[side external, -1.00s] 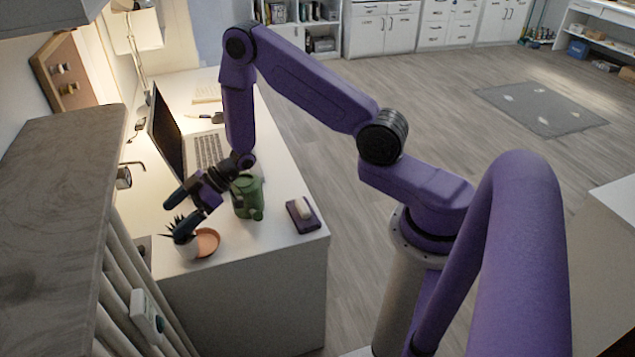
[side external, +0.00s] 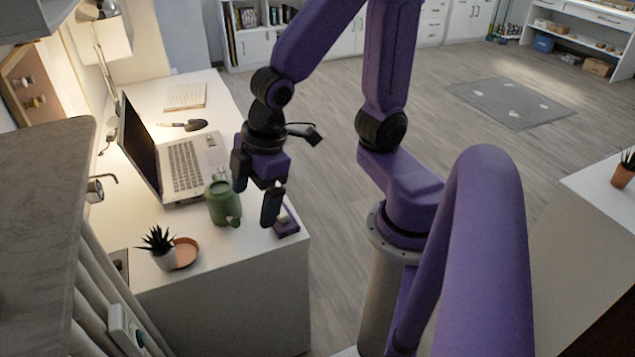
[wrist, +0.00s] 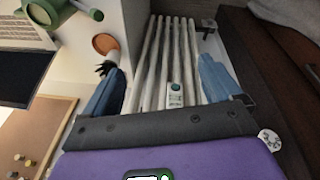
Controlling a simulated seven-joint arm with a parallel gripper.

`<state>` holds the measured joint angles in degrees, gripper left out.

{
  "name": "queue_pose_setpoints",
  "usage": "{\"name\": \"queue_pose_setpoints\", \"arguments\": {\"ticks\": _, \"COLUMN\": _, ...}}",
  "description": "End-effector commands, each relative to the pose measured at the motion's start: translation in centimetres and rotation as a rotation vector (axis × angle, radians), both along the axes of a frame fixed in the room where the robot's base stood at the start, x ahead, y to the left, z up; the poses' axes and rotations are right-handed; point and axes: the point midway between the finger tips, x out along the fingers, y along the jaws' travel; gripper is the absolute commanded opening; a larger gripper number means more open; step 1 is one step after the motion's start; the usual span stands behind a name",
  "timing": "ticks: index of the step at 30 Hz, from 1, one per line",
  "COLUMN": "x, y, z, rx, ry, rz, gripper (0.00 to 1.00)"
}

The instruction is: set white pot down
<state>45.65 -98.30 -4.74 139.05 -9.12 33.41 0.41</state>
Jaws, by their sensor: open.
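The white pot (side external: 165,260) with a spiky dark-green plant stands upright on the white desk, near its front left corner. It is at the left side of the terracotta saucer (side external: 190,254); I cannot tell whether they touch. My gripper (side external: 256,198) is open and empty, raised to the right of the pot and clear of it. In the wrist view, the plant (wrist: 106,69) and saucer (wrist: 105,43) show beyond the left finger, which hides part of the pot. The space between the fingers (wrist: 162,66) holds nothing.
A green watering can (side external: 222,203) stands close left of my gripper. A purple block with a pale top (side external: 288,224) lies behind the right finger at the desk edge. An open laptop (side external: 185,165), a trowel (side external: 190,125) and a book (side external: 185,96) are farther back.

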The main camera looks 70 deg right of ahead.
Motion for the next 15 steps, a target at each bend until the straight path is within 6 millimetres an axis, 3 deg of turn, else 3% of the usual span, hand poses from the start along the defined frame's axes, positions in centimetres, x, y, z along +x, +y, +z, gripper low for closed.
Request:
{"name": "queue_pose_setpoints", "arguments": {"ticks": 3, "x": -4.9, "y": -1.9, "z": 1.2, "rx": -0.039, "ry": 0.081, "rz": 0.029, "gripper": 0.92}}
{"name": "queue_pose_setpoints", "arguments": {"ticks": 6, "x": -7.7, "y": -3.2, "z": 1.7, "rx": -0.071, "ry": 0.138, "rz": 0.047, "gripper": 0.92}}
{"name": "queue_pose_setpoints", "arguments": {"ticks": 10, "x": -9.6, "y": -4.3, "z": 2.0, "rx": -0.095, "ry": 0.179, "rz": 0.061, "gripper": 0.92}}
{"name": "queue_pose_setpoints", "arguments": {"ticks": 15, "x": -10.0, "y": -4.5, "z": 2.1, "rx": -0.102, "ry": 0.189, "rz": 0.065, "gripper": 0.92}}
